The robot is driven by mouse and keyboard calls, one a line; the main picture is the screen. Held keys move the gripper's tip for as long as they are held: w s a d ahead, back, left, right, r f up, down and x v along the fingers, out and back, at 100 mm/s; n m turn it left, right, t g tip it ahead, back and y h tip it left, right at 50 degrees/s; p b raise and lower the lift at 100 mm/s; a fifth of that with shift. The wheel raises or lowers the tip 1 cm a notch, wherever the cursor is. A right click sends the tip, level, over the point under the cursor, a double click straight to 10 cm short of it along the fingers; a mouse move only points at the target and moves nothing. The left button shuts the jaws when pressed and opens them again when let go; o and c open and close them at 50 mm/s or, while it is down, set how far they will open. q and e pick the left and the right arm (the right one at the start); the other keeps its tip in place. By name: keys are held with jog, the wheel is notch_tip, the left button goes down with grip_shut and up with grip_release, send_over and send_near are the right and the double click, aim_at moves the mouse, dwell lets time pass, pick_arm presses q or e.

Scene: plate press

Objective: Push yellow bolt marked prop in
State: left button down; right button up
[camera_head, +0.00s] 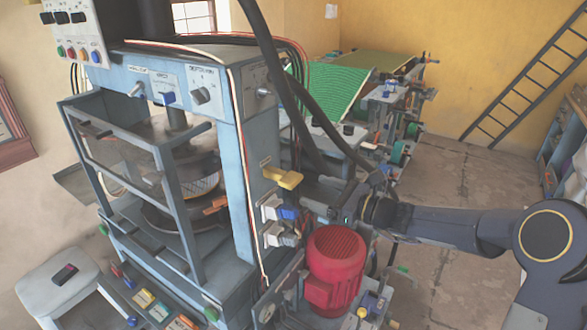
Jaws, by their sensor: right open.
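The yellow bolt (284,177) sticks out of the right side face of the blue-grey plate press (238,150). A small label is by it, too small to read. My right arm comes in from the right, and my right gripper (308,190) is open beside the bolt's outer end, just to its right. I cannot tell whether it touches the bolt. Dark hoses and the wrist partly hide the area behind the gripper. My left gripper is not in view.
A red motor (335,265) stands close below my right wrist. Thick black hoses (285,90) hang behind the gripper. A ladder (520,85) leans on the yellow wall; floor at right is clear.

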aim_at(298, 182)
jog(key=shift+w+a+f+m, duration=0.1)
jog(key=shift+w+a+m, duration=0.15)
jog(key=shift+w, duration=0.2)
jog(key=shift+w+a+f+m, duration=0.15)
jog(key=shift+w+m, duration=0.1)
jog(key=shift+w, duration=0.15)
jog(key=p+x, duration=0.2)
jog(key=x, duration=0.5)
jog(key=shift+r, duration=0.2)
jog(key=shift+c, duration=0.2)
